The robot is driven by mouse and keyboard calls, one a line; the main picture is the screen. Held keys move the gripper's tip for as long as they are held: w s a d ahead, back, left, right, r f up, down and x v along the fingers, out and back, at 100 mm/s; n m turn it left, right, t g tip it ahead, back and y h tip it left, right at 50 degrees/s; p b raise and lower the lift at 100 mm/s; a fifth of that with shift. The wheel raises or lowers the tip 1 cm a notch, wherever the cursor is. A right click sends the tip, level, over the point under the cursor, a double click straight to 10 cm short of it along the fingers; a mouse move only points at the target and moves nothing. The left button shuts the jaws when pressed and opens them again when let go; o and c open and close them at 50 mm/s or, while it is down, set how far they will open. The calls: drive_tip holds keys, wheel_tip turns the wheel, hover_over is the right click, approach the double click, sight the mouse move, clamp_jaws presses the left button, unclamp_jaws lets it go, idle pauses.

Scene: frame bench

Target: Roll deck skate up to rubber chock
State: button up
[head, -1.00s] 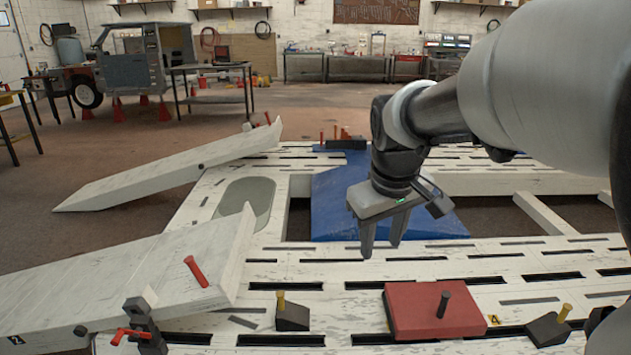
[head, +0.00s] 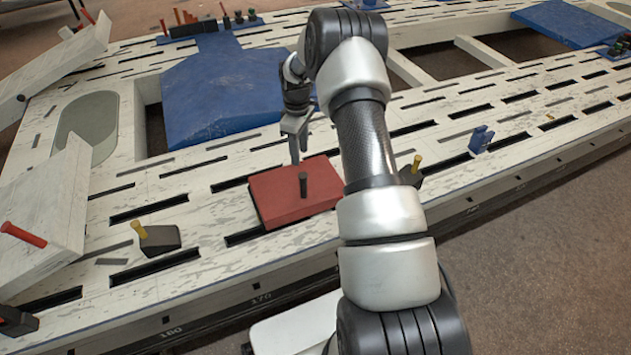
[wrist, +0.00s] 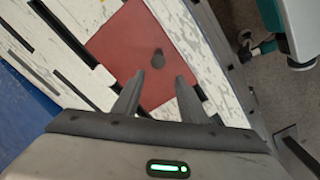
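The deck skate looks to be the flat red block (head: 285,198) with a dark upright peg (head: 303,184), lying on the white slotted bench (head: 215,215). It also shows in the wrist view (wrist: 125,45). Two black wedges with yellow pegs could be rubber chocks: one (head: 160,240) left of the skate, apart from it, and one (head: 411,172) on its right, partly hidden by my arm. My gripper (head: 298,150) is over the skate's far edge. In the wrist view my gripper (wrist: 158,84) is open and empty, with the peg beyond its fingertips.
A blue panel (head: 220,85) lies behind the skate. White ramps (head: 45,215) slope at the left, one with a red peg (head: 22,234). A blue clamp-like piece (head: 481,139) stands at the right. Open gaps and slots break the bench; its front edge is near.

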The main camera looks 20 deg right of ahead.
sight(303, 189)
drive_tip(key=shift+w+d+f, duration=0.1)
drive_tip(key=shift+d+f, duration=0.1)
drive_tip(key=shift+f, duration=0.3)
drive_tip(key=shift+d+f, duration=0.2)
drive_tip(key=shift+f, duration=0.25)
wheel_tip(303, 189, down, 17)
drive_tip(key=b, duration=0.3)
drive_tip(key=shift+a+r+b, duration=0.1)
drive_tip(key=shift+b, duration=0.25)
drive_tip(key=shift+c, duration=0.5)
clamp_jaws()
